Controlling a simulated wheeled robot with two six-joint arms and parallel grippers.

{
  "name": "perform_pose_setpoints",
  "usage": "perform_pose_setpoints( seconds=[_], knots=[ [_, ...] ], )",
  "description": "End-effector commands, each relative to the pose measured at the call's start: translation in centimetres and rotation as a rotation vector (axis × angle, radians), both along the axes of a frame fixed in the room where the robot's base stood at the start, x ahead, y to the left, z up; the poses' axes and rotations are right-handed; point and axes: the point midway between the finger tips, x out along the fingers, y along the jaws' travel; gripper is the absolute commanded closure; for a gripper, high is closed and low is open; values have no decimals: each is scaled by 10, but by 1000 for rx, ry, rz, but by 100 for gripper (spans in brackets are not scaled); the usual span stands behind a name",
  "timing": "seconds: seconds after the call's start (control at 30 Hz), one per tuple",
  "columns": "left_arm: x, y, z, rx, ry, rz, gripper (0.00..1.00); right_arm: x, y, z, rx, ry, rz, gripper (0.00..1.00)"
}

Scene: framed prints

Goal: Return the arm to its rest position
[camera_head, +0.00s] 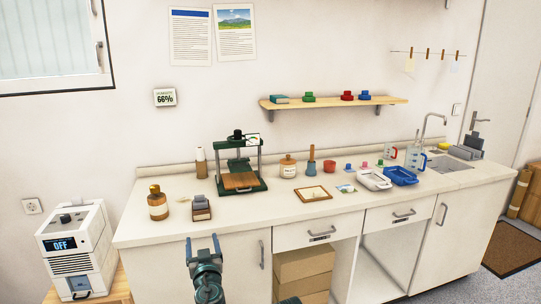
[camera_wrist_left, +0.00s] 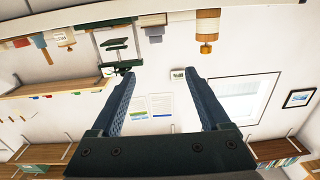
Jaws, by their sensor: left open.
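My left gripper (camera_head: 203,245) is in front of the counter's front edge, low in the head view, with its fingers pointing up. Its two fingers are spread apart with nothing between them. In the left wrist view the left gripper (camera_wrist_left: 165,80) is also open and empty, with the wall and two posted sheets showing beyond it; that view is upside down. The left arm touches no object that I can see. My right gripper is not clearly seen; only a dark piece shows at the bottom edge of the head view.
A wooden shelf (camera_head: 335,103) hangs above. A white OFF-display device (camera_head: 75,245) stands left.

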Motion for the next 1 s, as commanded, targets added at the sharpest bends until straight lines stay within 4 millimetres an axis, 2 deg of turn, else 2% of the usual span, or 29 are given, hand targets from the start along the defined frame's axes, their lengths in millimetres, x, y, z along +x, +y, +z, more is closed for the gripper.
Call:
perform_pose_setpoints(
  seconds=[0.33,0.57,0.67,0.73,0.8,0.9,1.0],
  knots=[
    [-13,10,-24,1,116,114,20,0,0,0,0,0,0,26],
    [-38,11,-66,1,338,208,20,0,0,0,0,0,0,26],
    [-58,3,-96,3,506,229,20,0,0,0,0,0,0,26],
    [-78,-9,-123,8,671,218,20,0,0,0,0,0,0,26],
    [-104,-27,-151,16,861,173,20,0,0,0,0,0,0,26],
    [-142,-57,-181,32,1109,63,20,0,0,0,0,0,0,26],
    [-176,-84,-200,49,1301,-68,20,0,0,0,0,0,0,26]
  ],
)
